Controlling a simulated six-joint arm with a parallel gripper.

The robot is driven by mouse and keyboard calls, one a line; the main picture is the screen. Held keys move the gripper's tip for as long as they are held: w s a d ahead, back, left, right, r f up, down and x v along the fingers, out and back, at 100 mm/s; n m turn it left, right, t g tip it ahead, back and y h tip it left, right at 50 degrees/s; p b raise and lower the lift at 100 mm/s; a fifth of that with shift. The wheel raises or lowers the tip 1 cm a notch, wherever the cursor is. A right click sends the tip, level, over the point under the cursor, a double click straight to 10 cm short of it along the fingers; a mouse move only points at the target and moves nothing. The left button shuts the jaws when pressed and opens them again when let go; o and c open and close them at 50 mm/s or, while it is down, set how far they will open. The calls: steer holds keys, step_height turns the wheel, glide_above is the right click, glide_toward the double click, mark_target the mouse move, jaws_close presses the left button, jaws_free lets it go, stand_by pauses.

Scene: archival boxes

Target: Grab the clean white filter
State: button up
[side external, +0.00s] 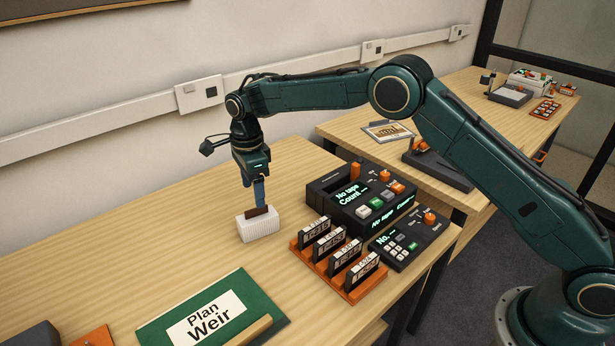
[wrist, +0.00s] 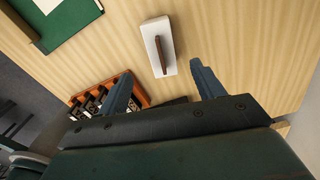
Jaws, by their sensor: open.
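A white ribbed block with a dark brown bar on top, which looks like the white filter (side external: 258,228), stands on the wooden table. It also shows in the wrist view (wrist: 153,28), near the top middle. My gripper (side external: 260,200) points down close to the block in the side view, where its blue fingers overlap the brown bar. In the wrist view my gripper (wrist: 161,70) has its two fingers wide apart with nothing between them, and the block lies beyond their tips. I cannot tell the exact height gap.
An orange rack (side external: 338,270) of labelled black cards stands right of the block. Black consoles (side external: 352,205) with buttons are behind it. A green "Plan Weir" folder (side external: 255,290) lies in front. The table left of the block is clear.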

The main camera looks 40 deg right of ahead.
mark_target(257, 215)
steer(key=shift+f, duration=2.25)
steer(key=shift+f, duration=0.1)
steer(key=shift+d+f, duration=0.1)
steer(key=shift+f, duration=2.4)
steer(key=shift+c, duration=0.5)
steer(key=c, duration=1)
